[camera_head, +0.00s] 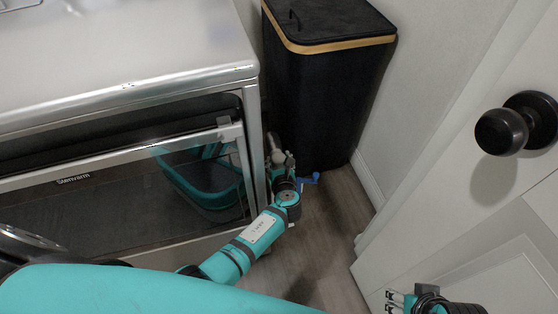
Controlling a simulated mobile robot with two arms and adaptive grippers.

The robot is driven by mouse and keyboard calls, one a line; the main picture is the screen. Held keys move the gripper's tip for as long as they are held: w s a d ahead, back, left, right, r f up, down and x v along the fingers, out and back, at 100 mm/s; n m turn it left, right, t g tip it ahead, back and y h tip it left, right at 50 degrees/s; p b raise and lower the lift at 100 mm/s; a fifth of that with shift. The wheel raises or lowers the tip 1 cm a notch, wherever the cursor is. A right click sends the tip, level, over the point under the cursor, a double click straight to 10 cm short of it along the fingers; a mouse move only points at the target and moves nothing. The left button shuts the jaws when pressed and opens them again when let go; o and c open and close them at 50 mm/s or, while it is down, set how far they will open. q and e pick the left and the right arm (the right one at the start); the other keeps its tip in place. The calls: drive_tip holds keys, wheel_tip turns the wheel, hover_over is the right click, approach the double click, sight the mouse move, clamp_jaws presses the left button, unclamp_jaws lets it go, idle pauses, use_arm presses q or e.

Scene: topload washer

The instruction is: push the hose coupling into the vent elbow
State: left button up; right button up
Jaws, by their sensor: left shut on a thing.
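My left gripper (277,158) reaches low beside the right side of the metal appliance, in the narrow gap before the black bin. It is shut on a small pale grey piece (273,142), which looks like the hose coupling; the gripper and the appliance's side hide most of it. I cannot make out the vent elbow, nor whether the piece touches it. A small blue part (311,179) sticks out to the right of the gripper. My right gripper (393,301) is at the bottom edge, in front of the white door, partly cut off; its opening is unclear.
The metal appliance (130,45) with a dark glass front fills the left. A teal basket (205,185) shows through or in the glass. A tall black bin (325,95) stands at the back. The white door (450,215) with a black knob (503,131) bounds the right. Floor (325,245) between is clear.

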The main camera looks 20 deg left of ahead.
use_arm(q)
drive_tip(key=shift+f, duration=0.15)
use_arm(e)
drive_tip(key=shift+w, duration=0.1)
use_arm(q)
drive_tip(key=shift+f+b, duration=0.75)
drive_tip(key=shift+f, duration=0.1)
use_arm(e)
drive_tip(key=shift+w+a+f+t, duration=0.1)
drive_tip(key=shift+w+a+t, duration=0.1)
drive_tip(key=shift+w+t, duration=0.4)
drive_tip(key=shift+w+a+f+t, duration=0.1)
drive_tip(key=shift+w+a+t, duration=0.1)
drive_tip(key=shift+w, duration=0.7)
use_arm(q)
drive_tip(key=shift+f, duration=0.15)
use_arm(e)
drive_tip(key=shift+w+a+r, duration=0.15)
drive_tip(key=shift+w+a, duration=0.05)
drive_tip(key=shift+w, duration=0.1)
drive_tip(key=shift+w+a+t+y, duration=0.1)
drive_tip(key=shift+w+t+y, duration=0.2)
drive_tip(key=shift+t, duration=0.1)
use_arm(q)
drive_tip(key=shift+f, duration=0.15)
use_arm(e)
drive_tip(key=shift+w+a+r, duration=0.1)
drive_tip(key=shift+w+r, duration=0.05)
drive_tip(key=shift+w, duration=0.1)
